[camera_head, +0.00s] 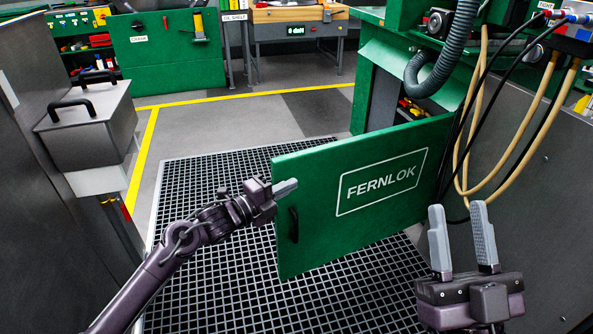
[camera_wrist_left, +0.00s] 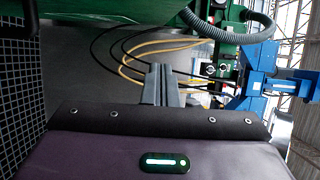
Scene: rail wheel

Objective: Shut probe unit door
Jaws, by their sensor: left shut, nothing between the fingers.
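The green probe unit door (camera_head: 330,235), marked FERNLOK, stands swung open over the floor grating in the head view. Its right edge is by the machine with the hoses. A black handle (camera_head: 293,225) is near its free left edge. My left gripper (camera_head: 290,187) is shut and empty at the upper left edge of the door, above the handle. Whether it touches the door I cannot tell. Its closed fingers (camera_wrist_left: 161,84) also show in the left wrist view, below a green surface. My right gripper (camera_head: 460,208) is open and empty, to the right, in front of the door.
Tan and black hoses (camera_head: 470,150) hang by the door's right side. A grey box (camera_head: 90,125) with black handles stands at the left. The floor grating (camera_head: 200,180) left of the door is clear. A workbench (camera_head: 295,20) stands far back.

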